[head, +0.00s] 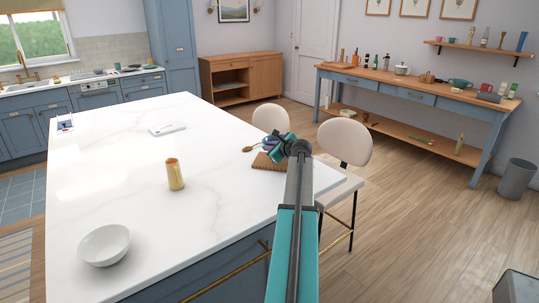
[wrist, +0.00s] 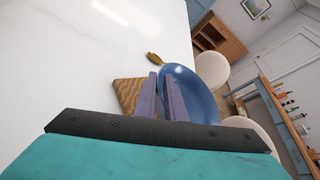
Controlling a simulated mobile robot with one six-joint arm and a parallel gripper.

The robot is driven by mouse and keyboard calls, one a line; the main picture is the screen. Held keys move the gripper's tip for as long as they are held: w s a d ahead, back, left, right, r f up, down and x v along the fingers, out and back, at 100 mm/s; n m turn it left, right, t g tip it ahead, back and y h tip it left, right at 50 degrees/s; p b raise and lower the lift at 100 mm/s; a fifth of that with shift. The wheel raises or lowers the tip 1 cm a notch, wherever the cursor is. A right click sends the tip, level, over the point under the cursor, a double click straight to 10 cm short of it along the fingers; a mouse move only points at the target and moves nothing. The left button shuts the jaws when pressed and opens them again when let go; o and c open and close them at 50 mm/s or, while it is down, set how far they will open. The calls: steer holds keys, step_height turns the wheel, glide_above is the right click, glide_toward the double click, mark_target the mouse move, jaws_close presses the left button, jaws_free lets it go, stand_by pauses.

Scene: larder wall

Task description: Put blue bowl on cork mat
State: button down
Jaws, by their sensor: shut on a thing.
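The blue bowl (wrist: 198,92) is in the wrist view, with its rim between the two fingers of my gripper (wrist: 161,80). My gripper is shut on the bowl's near-left rim. In the head view only a small part of the bowl (head: 268,142) shows beside the gripper (head: 275,146), and my arm hides the rest. The brown cork mat (wrist: 127,90) lies on the white counter, just left of the fingers in the wrist view. In the head view the mat (head: 264,163) is below the gripper, partly covered by my arm. I cannot tell the bowl's exact height above the counter.
A wooden spoon (head: 252,148) lies on the counter (head: 130,200) beyond the mat. Pale chairs (head: 345,142) stand along the counter's right edge. The counter's middle is largely clear.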

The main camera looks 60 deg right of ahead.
steer(key=shift+f+p, duration=0.35)
steer(key=shift+f, duration=1.35)
steer(key=c, duration=1.8)
jaws_free()
steer(key=shift+f, duration=0.1)
steer(key=shift+c, duration=0.2)
steer(key=b+v, duration=0.1)
steer(key=v, duration=1.1)
steer(key=shift+b, duration=0.35)
